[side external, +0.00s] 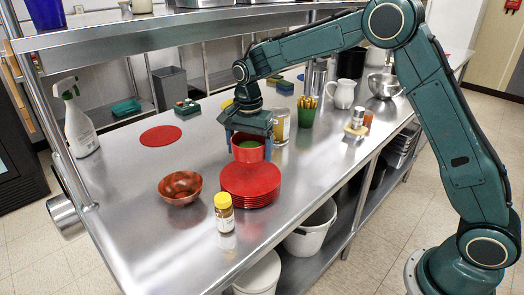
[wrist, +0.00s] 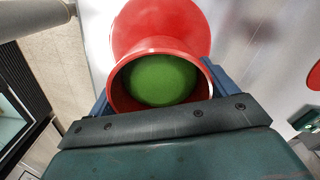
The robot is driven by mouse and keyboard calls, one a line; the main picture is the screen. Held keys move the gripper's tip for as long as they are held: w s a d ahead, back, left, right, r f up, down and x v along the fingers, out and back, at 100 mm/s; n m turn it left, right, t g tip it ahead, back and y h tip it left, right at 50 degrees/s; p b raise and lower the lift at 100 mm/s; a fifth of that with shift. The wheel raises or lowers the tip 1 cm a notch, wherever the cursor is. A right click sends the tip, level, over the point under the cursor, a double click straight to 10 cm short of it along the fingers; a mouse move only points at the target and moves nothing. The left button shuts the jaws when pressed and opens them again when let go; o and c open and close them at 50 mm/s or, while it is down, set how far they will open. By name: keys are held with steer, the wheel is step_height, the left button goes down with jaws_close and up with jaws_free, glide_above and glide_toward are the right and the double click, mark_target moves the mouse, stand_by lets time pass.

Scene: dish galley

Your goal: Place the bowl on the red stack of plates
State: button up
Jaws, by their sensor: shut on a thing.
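My gripper (side external: 249,143) points down and is shut on a red bowl (side external: 248,154), with a blue finger on each side. The red stack of plates (side external: 250,180) stands near the table's front edge. The held bowl is at the stack's far side and overlaps it in both views. I cannot tell whether they touch. A second bowl (side external: 180,187), mottled orange-brown, sits on the table left of the stack.
A yellow-capped jar (side external: 224,212) stands close in front of the stack. A glass (side external: 280,128) and a green cup of yellow sticks (side external: 307,112) stand right of my gripper. A flat red disc (side external: 160,135) and a spray bottle (side external: 77,122) are at the left. A shelf (side external: 150,30) overhangs the back.

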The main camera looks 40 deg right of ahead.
mark_target(250, 146)
steer(key=shift+f, duration=0.2)
steer(key=shift+f, duration=2.1)
steer(key=shift+f, duration=0.1)
steer(key=o, duration=1.1)
step_height(250, 146, up, 12)
steer(key=shift+f, duration=0.2)
steer(key=shift+r, duration=0.3)
